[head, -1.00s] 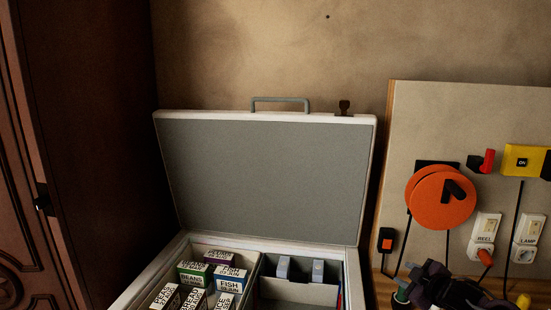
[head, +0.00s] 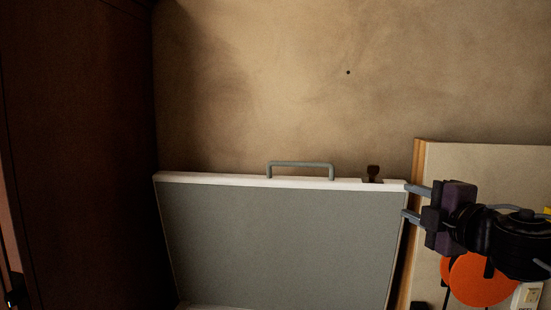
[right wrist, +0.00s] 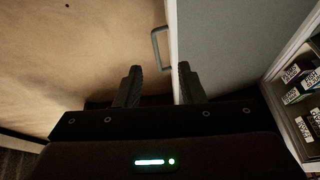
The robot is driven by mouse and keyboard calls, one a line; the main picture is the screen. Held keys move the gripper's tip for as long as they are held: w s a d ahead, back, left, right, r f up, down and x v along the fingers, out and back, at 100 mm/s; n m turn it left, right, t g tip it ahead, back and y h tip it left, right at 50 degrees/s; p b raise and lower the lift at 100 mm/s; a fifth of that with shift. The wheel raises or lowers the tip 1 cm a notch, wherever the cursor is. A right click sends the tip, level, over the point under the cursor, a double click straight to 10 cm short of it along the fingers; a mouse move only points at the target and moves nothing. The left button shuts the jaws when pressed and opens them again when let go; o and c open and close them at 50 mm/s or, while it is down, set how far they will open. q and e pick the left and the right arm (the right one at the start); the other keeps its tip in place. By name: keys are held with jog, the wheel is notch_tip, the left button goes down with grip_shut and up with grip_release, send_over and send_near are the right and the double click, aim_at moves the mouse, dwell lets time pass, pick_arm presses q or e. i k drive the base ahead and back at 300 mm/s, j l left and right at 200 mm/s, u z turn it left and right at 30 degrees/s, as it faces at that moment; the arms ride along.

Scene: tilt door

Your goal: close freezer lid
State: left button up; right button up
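The freezer lid (head: 280,240) stands raised and open, with its grey inner face toward me and a white rim. Its grey handle (head: 300,164) and a dark latch (head: 373,174) are on the top edge. My right gripper (head: 406,201) is at the lid's upper right corner, with its fingers apart and pointing left. In the right wrist view, the lid's white edge (right wrist: 172,45) runs between the open fingers, close to the right one; contact is unclear. The handle (right wrist: 156,45) lies beyond the fingertips there. My left gripper is out of view.
A board (head: 480,160) with an orange disc (head: 470,285) stands right of the lid, partly behind my right arm. A dark cabinet (head: 75,150) stands on the left. Boxes (right wrist: 300,90) inside the freezer show in the right wrist view. The wall above is clear.

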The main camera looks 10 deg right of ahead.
aim_at(267, 242)
jog(key=i+j, duration=0.8)
jog(key=i, duration=0.05)
